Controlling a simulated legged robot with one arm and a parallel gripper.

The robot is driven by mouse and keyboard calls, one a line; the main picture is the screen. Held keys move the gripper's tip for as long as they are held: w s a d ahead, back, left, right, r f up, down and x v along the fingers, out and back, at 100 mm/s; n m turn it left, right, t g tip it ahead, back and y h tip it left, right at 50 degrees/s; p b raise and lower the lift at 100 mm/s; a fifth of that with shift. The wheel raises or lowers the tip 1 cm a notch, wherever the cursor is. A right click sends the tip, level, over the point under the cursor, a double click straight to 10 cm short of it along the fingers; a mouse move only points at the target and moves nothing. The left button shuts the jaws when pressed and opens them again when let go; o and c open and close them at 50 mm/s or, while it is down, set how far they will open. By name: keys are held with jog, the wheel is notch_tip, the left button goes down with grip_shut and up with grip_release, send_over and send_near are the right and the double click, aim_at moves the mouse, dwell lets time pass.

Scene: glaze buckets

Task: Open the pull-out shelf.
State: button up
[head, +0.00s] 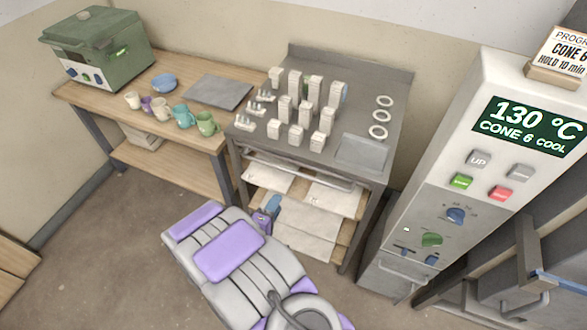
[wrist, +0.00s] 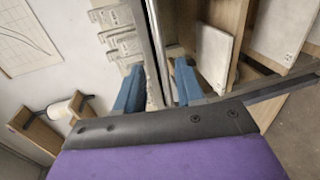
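The pull-out shelf (head: 318,179) is a thin level with a pale metal front bar, just under the grey metal worktop (head: 350,130) in the head view. It looks pushed in nearly flush with the worktop's front. My gripper (head: 268,212) is low in front of the metal stand, below the shelf's bar. In the wrist view my gripper (wrist: 158,80) has two blue fingers standing apart, with nothing visibly clamped. A long metal bar (wrist: 160,40) runs into the gap between them in that view. Whether the fingers touch the bar cannot be told.
White kiln posts (head: 300,110) and several rings stand on the worktop. Boards fill the lower shelves (head: 310,220). A wooden table (head: 160,95) with cups and a green kiln (head: 100,50) is at left. A tall control cabinet (head: 480,150) is at right. Floor at left is clear.

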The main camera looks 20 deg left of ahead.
jog(key=b, duration=0.1)
send_near(297, 174)
jog(key=x, duration=0.3)
jog(key=b+x, duration=0.1)
jog(key=x, duration=0.3)
jog(key=b+x, duration=0.1)
jog(key=x, duration=0.2)
jog(key=shift+w+d+f, duration=0.2)
jog(key=shift+w+f, duration=0.15)
jog(key=shift+a, duration=0.1)
jog(key=shift+a, duration=0.1)
jog(key=shift+a, duration=0.1)
jog(key=shift+c, duration=0.4)
jog(key=shift+f, duration=0.1)
jog(key=shift+c, duration=0.8)
jog(key=c, duration=0.5)
grip_shut()
